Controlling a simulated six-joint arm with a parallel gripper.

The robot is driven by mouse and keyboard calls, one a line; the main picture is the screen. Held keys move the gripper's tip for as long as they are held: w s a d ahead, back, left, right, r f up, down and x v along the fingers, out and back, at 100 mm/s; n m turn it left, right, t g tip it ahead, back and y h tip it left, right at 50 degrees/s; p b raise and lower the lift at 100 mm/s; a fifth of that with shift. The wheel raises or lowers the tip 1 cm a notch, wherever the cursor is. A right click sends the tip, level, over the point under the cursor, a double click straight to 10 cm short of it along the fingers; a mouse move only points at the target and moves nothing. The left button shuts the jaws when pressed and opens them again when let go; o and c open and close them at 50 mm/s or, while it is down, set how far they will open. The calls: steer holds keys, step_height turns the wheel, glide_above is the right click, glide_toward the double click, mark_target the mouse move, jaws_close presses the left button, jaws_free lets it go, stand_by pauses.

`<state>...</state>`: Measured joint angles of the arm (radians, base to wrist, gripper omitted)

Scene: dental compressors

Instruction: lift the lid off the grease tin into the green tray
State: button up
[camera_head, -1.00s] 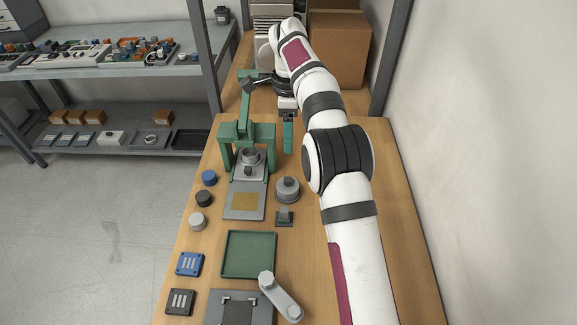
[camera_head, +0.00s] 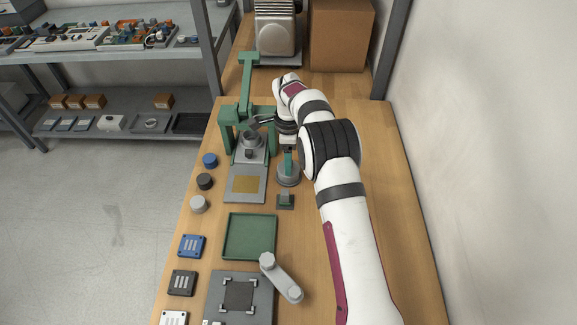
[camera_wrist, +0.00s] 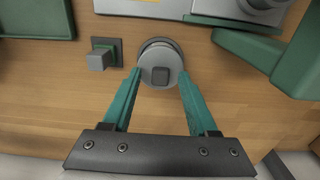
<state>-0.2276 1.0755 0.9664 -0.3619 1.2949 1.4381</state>
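The grease tin (camera_head: 288,178) is a round grey tin on the wooden table, right of the green press. In the wrist view its round grey lid (camera_wrist: 152,54) has a darker square knob (camera_wrist: 160,76) in the middle. My gripper (camera_wrist: 159,76) is open, with its teal fingers on either side of the lid in that view. I cannot tell whether they touch it or are still above it. In the head view the gripper (camera_head: 288,160) hides part of the tin. The green tray (camera_head: 249,236) lies empty nearer the camera and shows at the wrist view's upper left (camera_wrist: 35,20).
A small dark block with a post (camera_head: 285,201) stands close to the tin, toward the tray. The green press (camera_head: 243,120) stands just left of my gripper. A grey crank-like part (camera_head: 281,278) lies by the tray's lower right corner. The table's right side is fairly clear.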

jaws_close()
step_height(320, 180, up, 4)
steer(key=shift+r, duration=0.15)
steer(key=s+d+r, duration=0.4)
steer(key=d+r, duration=0.3)
steer(key=d, duration=0.4)
steer(key=s+a+f+n, duration=0.2)
steer(key=s+a+n, duration=0.25)
steer(key=s, duration=0.35)
steer(key=s+a+f+n, duration=0.1)
steer(key=s+a+n, duration=0.35)
steer(key=s, duration=0.25)
steer(key=a+f, duration=0.2)
steer(key=a, duration=0.1)
steer(key=a+f, duration=0.2)
steer(key=a, duration=0.2)
steer(key=a+f, duration=0.3)
steer(key=shift+s+a, duration=0.15)
steer(key=shift+s, duration=0.05)
steer(key=shift+a+f, duration=0.15)
steer(key=shift+f, duration=0.9)
steer(key=shift+a+f, duration=0.1)
steer(key=shift+f, duration=0.95)
